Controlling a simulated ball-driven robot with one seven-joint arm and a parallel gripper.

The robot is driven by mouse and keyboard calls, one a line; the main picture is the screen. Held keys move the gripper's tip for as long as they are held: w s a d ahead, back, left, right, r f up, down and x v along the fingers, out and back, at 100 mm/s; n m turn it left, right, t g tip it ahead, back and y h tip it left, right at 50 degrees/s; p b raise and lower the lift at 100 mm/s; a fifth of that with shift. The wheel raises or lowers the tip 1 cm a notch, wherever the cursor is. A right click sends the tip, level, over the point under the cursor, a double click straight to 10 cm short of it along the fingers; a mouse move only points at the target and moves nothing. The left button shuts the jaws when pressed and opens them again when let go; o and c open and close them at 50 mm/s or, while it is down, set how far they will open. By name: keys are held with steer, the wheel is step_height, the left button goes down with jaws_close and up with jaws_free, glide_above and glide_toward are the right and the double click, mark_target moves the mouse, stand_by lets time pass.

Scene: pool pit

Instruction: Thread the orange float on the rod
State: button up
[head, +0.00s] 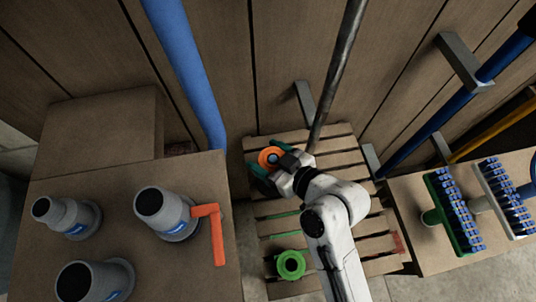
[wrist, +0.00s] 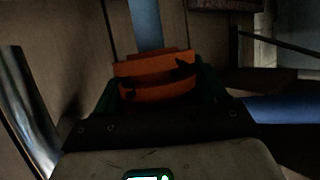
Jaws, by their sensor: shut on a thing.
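The orange float (head: 270,155), a ring with a hole, is held in my gripper (head: 268,165) above the far left part of the wooden pallet. In the wrist view the orange float (wrist: 155,68) sits between the two dark fingers, which are shut on it. The rod (head: 338,65), a grey metal bar, slants down from the top to the pallet area, right of my gripper. A shiny bar at the left of the wrist view, probably the rod (wrist: 24,115), stands apart from the float.
A green ring float (head: 290,264) lies on the pallet (head: 287,228). A blue pipe (head: 183,60) stands behind. Brushes (head: 455,210) lie on the right bench (head: 408,205).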

steer(key=shift+f, duration=0.1)
steer(key=shift+f+b, duration=2)
steer(key=shift+f, duration=0.3)
steer(key=shift+f, duration=0.15)
steer(key=shift+f+b, duration=1.3)
steer(key=shift+f, duration=0.1)
steer(key=o, duration=1.1)
